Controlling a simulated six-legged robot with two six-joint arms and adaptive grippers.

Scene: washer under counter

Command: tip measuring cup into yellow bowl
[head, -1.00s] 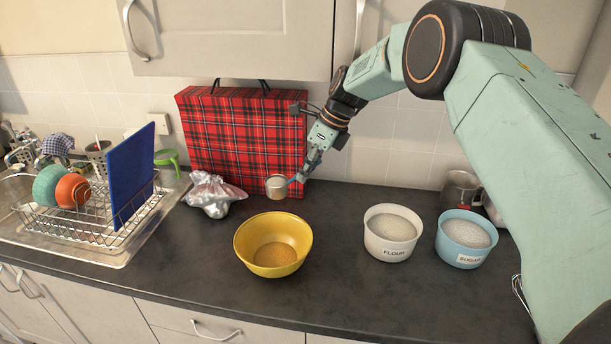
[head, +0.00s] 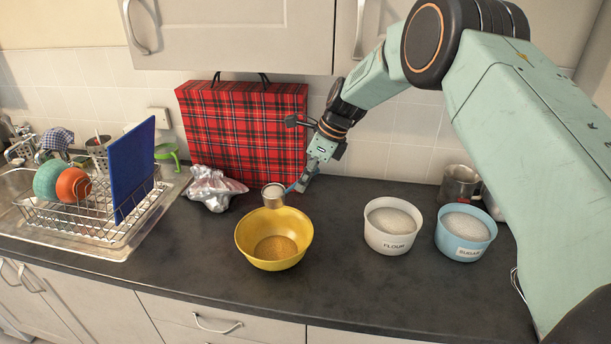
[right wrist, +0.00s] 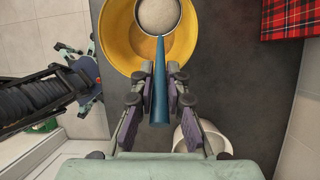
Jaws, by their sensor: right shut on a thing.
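The measuring cup (head: 273,195) has a metal bowl holding pale powder and a blue handle. My right gripper (head: 304,184) is shut on that handle, which also shows between the fingers in the right wrist view (right wrist: 159,85). The cup looks level, above the far rim of the yellow bowl (head: 295,240). The yellow bowl stands on the dark counter with some tan powder at its bottom. In the right wrist view the cup (right wrist: 158,15) overlaps the yellow bowl (right wrist: 121,40). My left gripper is not in the head view.
A white flour tub (head: 391,241) and a blue sugar tub (head: 465,248) stand right of the bowl. Behind are a red tartan bag (head: 245,130) and a crumpled silvery bag (head: 212,190). A dish rack (head: 75,218) stands left. The front counter is clear.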

